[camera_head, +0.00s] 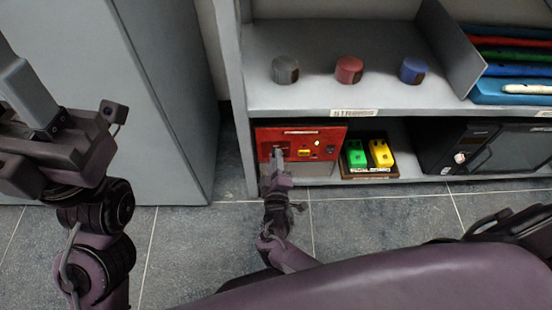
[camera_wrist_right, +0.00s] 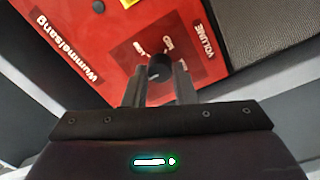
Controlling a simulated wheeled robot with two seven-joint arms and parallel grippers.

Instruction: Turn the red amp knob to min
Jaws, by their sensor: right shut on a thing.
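The red amp (camera_head: 325,136) stands on the lower shelf at the left, with its red panel facing me. The right wrist view shows the panel (camera_wrist_right: 105,40) close up, with a dark round knob (camera_wrist_right: 160,66) beside the word VOLUME and small white marks around it. My right gripper (camera_head: 278,153) is at the left part of the panel. In the right wrist view its two fingers (camera_wrist_right: 158,82) are shut on the knob, one on each side. The knob's pointer cannot be made out. My left gripper (camera_head: 25,92) is raised at the left edge, away from the amp; its fingertips are unclear.
Green and yellow pedals (camera_head: 368,155) sit right of the amp, then a black amp (camera_head: 490,147). The upper shelf (camera_head: 310,98) above the red amp holds grey, red and blue round items. A grey cabinet (camera_head: 150,90) stands at the left. The floor in front is clear.

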